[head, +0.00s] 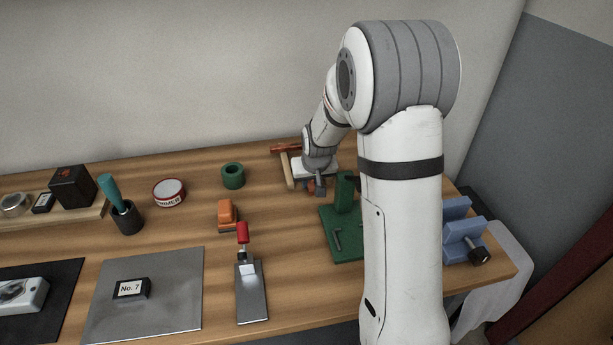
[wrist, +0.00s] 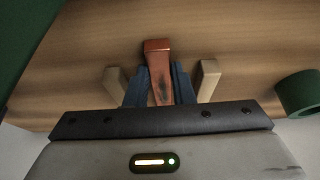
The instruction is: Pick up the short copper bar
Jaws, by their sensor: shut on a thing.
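A copper-coloured bar (wrist: 158,68) with a squared end lies between the two blue-grey fingers of my gripper (wrist: 158,88) in the wrist view. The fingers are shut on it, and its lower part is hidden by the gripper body. In the head view my gripper (head: 320,187) is low over the back of the bench. A small reddish-orange bit (head: 310,187) shows beside its fingers there. Whether the held bar touches anything below cannot be told.
Pale wooden pieces (wrist: 116,82) flank the fingers. Another reddish-brown bar (head: 286,148) lies behind, by a wooden rail (head: 287,171). A green stand (head: 343,225) is close in front. A green ring (head: 232,175) and an orange block (head: 227,214) are to the left.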

